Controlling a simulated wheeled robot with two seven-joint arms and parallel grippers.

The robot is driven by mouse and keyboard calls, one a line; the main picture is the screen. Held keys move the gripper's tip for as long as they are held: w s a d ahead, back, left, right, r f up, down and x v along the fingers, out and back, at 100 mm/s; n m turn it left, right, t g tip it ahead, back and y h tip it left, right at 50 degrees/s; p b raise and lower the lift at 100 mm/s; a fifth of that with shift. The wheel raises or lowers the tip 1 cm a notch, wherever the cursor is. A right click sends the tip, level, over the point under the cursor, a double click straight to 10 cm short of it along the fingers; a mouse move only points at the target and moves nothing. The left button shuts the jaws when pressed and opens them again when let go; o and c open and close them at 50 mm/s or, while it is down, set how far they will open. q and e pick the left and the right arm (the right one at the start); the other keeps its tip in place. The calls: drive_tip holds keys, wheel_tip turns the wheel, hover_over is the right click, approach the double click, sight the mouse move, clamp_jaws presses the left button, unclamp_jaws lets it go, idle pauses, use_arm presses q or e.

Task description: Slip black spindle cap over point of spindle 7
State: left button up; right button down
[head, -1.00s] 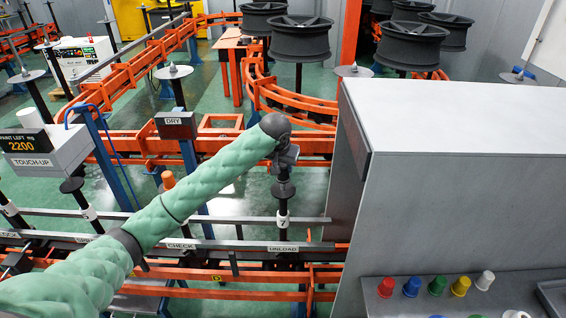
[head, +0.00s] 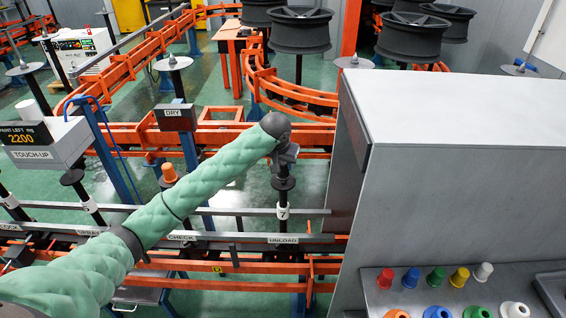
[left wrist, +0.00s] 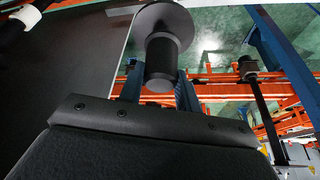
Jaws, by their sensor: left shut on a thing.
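Spindle 7 (head: 282,227) stands upright on the rail, a black post with a white "7" label and a dark disc near its top. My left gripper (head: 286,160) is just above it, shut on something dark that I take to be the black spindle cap. In the left wrist view a dark disc with a short black cylinder (left wrist: 162,62) shows just beyond the dark block of my gripper. I cannot tell whether this cylinder is the cap or part of the spindle, or whether the cap touches the spindle's point. My right gripper is not in view.
A large grey cabinet (head: 460,190) stands close to the right of spindle 7. Red, blue, green, yellow and white caps line a shelf (head: 460,300) at lower right. An orange-capped spindle (head: 169,173) stands to the left.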

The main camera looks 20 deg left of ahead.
use_arm(q)
drive_tip(key=shift+f, duration=0.1)
idle(0.3)
drive_tip(key=shift+f, duration=0.45)
idle(0.3)
drive_tip(key=shift+f, duration=0.45)
idle(0.4)
drive_tip(key=o, duration=1)
drive_tip(key=shift+o, duration=0.2)
